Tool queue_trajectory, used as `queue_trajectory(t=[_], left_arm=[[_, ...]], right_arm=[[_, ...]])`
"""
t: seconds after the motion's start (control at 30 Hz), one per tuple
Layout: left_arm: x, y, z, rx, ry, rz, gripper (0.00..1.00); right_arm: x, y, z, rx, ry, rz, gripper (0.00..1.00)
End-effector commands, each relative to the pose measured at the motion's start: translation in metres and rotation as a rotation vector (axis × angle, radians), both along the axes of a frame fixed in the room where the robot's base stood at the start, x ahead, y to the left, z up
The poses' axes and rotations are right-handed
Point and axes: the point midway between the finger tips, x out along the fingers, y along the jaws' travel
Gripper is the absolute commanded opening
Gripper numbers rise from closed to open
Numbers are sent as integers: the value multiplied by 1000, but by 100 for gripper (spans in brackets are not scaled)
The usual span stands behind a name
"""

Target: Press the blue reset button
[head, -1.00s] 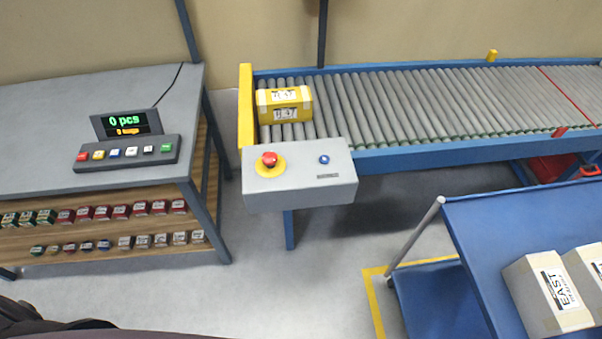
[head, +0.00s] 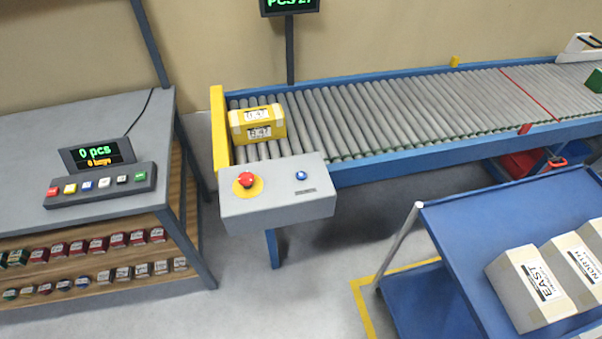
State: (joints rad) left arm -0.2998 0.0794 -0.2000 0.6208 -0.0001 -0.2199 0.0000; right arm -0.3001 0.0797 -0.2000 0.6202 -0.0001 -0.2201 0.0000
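The blue reset button (head: 301,175) is small and round. It sits on the right part of the top of a grey control box (head: 277,207) at the near left end of the roller conveyor. A red mushroom button (head: 245,179) on a yellow disc sits to its left on the same box. Neither of my grippers shows in the head view, and nothing touches the buttons.
A yellow carton (head: 257,124) lies on the conveyor rollers (head: 390,108) behind the box. A grey table (head: 60,120) with a button panel (head: 100,185) stands left. A blue cart (head: 490,225) with white cartons (head: 530,290) stands right. Floor in front of the box is clear.

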Motion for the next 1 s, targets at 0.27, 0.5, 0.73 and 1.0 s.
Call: queue_trajectory(t=[0.27, 0.5, 0.73, 1.0], left_arm=[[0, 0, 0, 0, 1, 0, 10], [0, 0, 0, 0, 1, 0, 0], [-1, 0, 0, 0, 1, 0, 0], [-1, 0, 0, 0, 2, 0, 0]], right_arm=[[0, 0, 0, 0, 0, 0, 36], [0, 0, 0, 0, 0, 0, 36], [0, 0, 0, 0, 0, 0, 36], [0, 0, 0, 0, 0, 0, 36]])
